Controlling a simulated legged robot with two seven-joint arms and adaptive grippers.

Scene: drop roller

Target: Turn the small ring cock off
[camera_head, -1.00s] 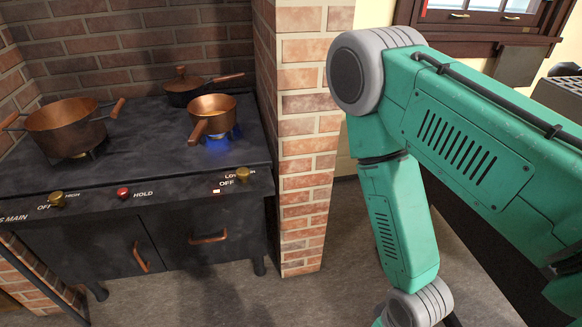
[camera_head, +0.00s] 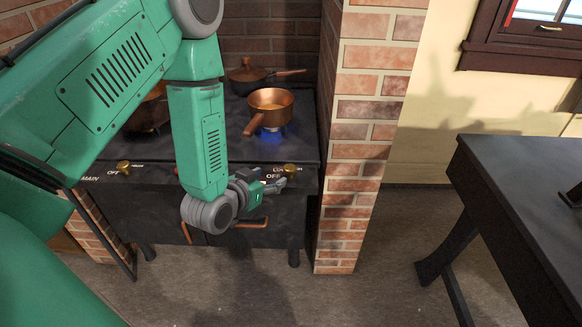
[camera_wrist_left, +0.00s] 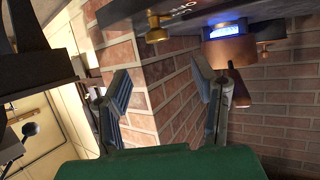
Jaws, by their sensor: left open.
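The small ring cock, a brass knob (camera_head: 291,170), sits on the right of the stove's front panel beside the "OFF" lettering. It also shows at the top of the left wrist view (camera_wrist_left: 157,28). A blue flame (camera_head: 270,138) burns under the small copper saucepan (camera_head: 269,100). My left gripper (camera_head: 278,186) is close to the knob, just below and left of it in the head view. Its two fingers are apart and empty in the left wrist view (camera_wrist_left: 160,85), with the knob beyond them, not between them. My right gripper is not in view.
A brick pillar (camera_head: 360,140) stands right of the stove. Another brass knob (camera_head: 123,167) is on the panel's left. A lidded dark pan (camera_head: 250,80) stands behind the saucepan. A dark table (camera_head: 520,185) is at right, with open floor between.

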